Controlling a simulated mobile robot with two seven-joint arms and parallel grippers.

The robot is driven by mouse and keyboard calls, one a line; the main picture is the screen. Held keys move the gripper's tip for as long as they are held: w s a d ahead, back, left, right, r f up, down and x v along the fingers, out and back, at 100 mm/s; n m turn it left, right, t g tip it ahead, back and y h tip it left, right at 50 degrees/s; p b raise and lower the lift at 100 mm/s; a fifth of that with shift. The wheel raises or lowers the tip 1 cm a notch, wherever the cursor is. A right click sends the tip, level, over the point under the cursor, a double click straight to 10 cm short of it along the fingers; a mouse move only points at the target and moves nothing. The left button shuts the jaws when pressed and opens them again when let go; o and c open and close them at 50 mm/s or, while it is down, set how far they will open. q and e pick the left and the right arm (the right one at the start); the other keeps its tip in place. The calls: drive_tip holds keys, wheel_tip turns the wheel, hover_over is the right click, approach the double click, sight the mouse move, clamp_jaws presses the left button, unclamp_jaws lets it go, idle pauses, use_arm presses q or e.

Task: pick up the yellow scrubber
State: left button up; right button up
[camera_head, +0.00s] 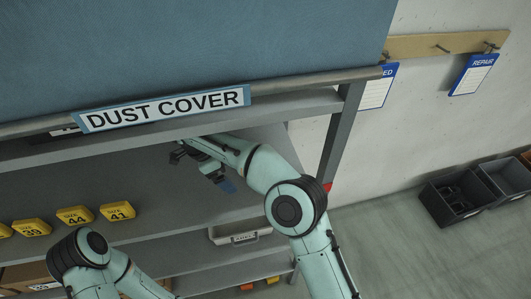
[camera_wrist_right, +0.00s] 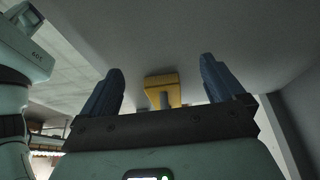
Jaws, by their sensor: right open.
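The yellow scrubber (camera_wrist_right: 161,83) shows in the right wrist view as a yellow block with a short grey stem below it. It lies in line with the gap between the two blue fingers of my right gripper (camera_wrist_right: 161,68), which is open and empty. I cannot tell how far ahead of the fingertips it is. In the head view my right gripper (camera_head: 203,170) reaches in under the upper shelf edge. I cannot make out the scrubber there. My left arm shows at the bottom left of the head view, but its gripper is out of view.
A rack shelf (camera_head: 165,210) carries several yellow size tags (camera_head: 75,216) at its left. The blue dust cover (camera_head: 190,45) and its labelled rail hang above. A grey post (camera_head: 341,140) stands right of my right gripper. Dark bins (camera_head: 452,199) are by the wall.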

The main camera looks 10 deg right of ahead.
drive_tip(key=shift+w+d, duration=0.15)
drive_tip(key=shift+d, duration=0.05)
drive_tip(key=d, duration=0.5)
drive_tip(key=s+d+b, duration=0.1)
drive_tip(key=d, duration=0.1)
drive_tip(key=shift+d+r, duration=0.15)
drive_tip(key=shift+d, duration=0.1)
drive_tip(key=shift+w+d, duration=0.15)
drive_tip(key=shift+d, duration=0.7)
drive_tip(key=d, duration=0.2)
drive_tip(key=shift+d, duration=0.3)
drive_tip(key=x, duration=0.2)
drive_tip(key=shift+d+f+b, duration=0.1)
drive_tip(key=shift+f+b, duration=0.2)
drive_tip(key=shift+f, duration=0.1)
use_arm(q)
drive_tip(key=s+f, duration=0.2)
drive_tip(key=s, duration=0.1)
use_arm(e)
drive_tip(key=c, duration=1.1)
